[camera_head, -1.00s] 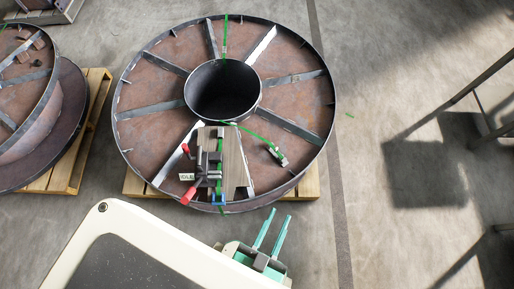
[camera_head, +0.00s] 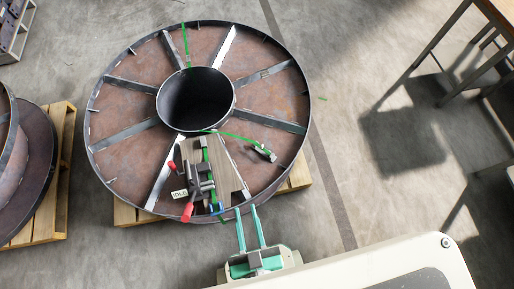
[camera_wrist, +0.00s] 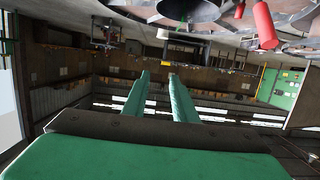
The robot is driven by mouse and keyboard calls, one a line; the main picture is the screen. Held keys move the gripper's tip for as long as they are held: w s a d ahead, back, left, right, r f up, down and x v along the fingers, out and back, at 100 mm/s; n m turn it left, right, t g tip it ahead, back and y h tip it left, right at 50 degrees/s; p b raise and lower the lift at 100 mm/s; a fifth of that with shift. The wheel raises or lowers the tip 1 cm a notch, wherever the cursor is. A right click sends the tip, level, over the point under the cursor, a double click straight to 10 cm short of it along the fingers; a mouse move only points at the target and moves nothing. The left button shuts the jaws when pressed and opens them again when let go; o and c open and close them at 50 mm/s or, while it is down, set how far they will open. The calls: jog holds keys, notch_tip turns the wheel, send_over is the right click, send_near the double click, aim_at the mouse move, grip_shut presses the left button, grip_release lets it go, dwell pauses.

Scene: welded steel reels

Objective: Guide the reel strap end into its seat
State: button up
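The steel reel (camera_head: 122,171) lies flat, with a dark round hub (camera_head: 197,72) at its middle. A green strap (camera_head: 238,138) runs from the hub's lower side to the right and ends at a small grey metal piece (camera_head: 264,153) above the reel face. A clamp-like tool (camera_head: 201,181) with red handles sits on a wooden board (camera_head: 231,178) near the lower rim. A green strap passes through it to a blue part (camera_head: 217,209). My gripper (camera_head: 246,207) is open and empty at the reel's lower rim, fingers apart; they also show in the wrist view (camera_wrist: 158,74). I cannot tell which part is the seat.
The reel rests on a wooden pallet (camera_head: 126,213). Another reel on a pallet (camera_head: 58,170) stands at the left. A table (camera_head: 490,12) is at the upper right. An "IDLE" tag (camera_head: 179,194) is by the tool.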

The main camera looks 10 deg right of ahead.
dwell(0.7)
jog(key=shift+o, duration=1.2)
jog(key=m+g, duration=1.5)
jog(key=m, duration=1.3)
send_over(262, 146)
notch_tip(262, 146, down, 24)
jog(key=shift+w+f, duration=0.15)
jog(key=shift+f, duration=5.1)
jog(key=shift+c, duration=0.6)
